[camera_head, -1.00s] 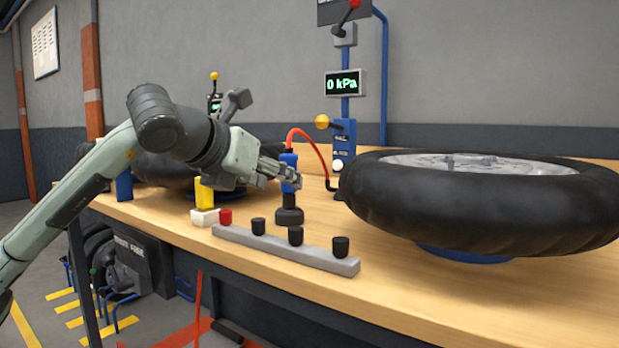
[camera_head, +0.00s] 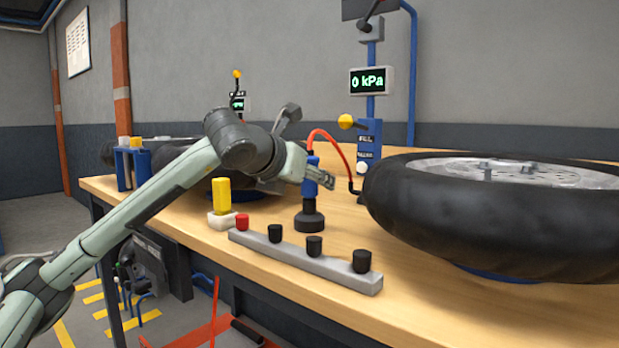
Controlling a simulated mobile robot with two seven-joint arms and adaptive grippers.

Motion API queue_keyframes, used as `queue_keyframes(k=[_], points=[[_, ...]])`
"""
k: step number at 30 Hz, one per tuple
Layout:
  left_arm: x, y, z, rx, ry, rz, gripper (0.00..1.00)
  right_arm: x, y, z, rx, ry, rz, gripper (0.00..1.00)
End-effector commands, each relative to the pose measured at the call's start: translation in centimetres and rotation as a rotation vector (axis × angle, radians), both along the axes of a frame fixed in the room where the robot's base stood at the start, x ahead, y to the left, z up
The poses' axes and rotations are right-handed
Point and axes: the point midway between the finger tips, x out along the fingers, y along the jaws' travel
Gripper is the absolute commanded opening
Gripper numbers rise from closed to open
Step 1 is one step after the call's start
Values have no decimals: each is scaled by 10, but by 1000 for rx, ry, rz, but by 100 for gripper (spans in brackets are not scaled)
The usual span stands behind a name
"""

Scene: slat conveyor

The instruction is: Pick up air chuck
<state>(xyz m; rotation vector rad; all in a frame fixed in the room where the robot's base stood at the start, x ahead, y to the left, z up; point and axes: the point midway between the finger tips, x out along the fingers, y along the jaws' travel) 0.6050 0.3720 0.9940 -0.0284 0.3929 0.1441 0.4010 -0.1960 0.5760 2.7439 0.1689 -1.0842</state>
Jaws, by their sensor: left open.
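The air chuck (camera_head: 311,213) stands upright on the bench. It has a blue body, a black round foot and a red hose (camera_head: 328,138) arching from its top to the blue post. My left gripper (camera_head: 326,180) is open at the chuck's blue upper body. Its fingers overlap the blue part in the picture, with the tips reaching past its right side. I cannot tell whether they touch it. Part of the blue body is hidden behind the fingers. My right gripper is not in view.
A grey strip (camera_head: 308,264) with black caps and one red cap lies in front of the chuck. A yellow block on a white base (camera_head: 221,198) stands left. A large tyre (camera_head: 480,225) fills the right. A gauge (camera_head: 371,81) reads 0 kPa.

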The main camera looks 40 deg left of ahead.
Motion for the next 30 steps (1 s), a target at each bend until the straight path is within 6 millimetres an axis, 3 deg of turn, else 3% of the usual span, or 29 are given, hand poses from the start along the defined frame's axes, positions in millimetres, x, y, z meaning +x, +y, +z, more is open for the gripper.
queue_keyframes(k=[6, 18, 30], points=[[1, 0, 0, 0, 0, 0, 51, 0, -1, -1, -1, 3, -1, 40], [0, 0, 0, 0, 0, 0, 1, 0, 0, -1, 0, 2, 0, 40], [1, 0, 5, -1, -3, -1, 0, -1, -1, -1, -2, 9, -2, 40]])
